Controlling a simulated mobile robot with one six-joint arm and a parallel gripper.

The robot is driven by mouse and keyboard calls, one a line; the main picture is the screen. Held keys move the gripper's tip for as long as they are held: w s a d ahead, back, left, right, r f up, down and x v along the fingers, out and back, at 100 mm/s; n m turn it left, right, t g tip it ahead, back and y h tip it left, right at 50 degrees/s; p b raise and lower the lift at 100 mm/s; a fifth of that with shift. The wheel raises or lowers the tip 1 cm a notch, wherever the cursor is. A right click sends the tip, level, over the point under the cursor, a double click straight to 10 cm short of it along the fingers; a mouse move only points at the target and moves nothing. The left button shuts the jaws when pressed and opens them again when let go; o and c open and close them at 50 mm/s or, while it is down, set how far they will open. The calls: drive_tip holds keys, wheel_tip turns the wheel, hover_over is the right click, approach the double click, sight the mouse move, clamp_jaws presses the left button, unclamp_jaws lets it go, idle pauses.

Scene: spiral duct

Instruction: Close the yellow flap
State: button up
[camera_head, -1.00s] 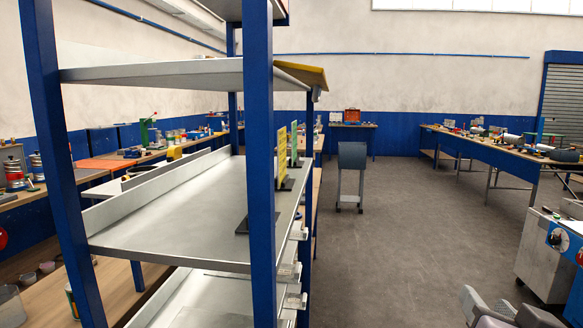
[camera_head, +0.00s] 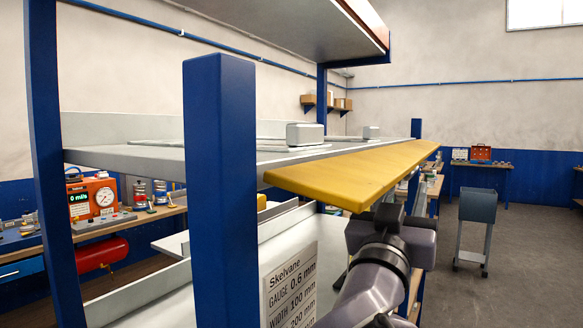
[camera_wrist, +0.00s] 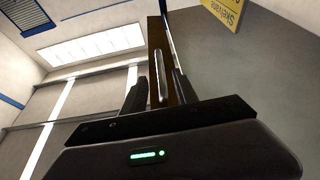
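The yellow flap (camera_head: 345,175) is a long board along the front edge of the shelf in the head view, sticking out nearly level. In the wrist view, what looks like the flap (camera_wrist: 158,38) is a narrow brown board seen steeply, with a pale metal bar handle (camera_wrist: 158,76) on it. My gripper (camera_head: 390,212) is just below the flap's outer edge. In the wrist view, my gripper (camera_wrist: 160,92) has its dark fingers apart, one on each side of the handle, with gaps visible. I cannot tell whether it touches the flap.
A blue upright post (camera_head: 220,190) stands close in front. A grey cart (camera_head: 475,225) stands on open floor at the right.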

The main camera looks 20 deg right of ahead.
drive_tip(key=x, duration=0.7)
drive_tip(key=shift+w+d+f, duration=0.1)
drive_tip(key=shift+w+d, duration=0.1)
clamp_jaws()
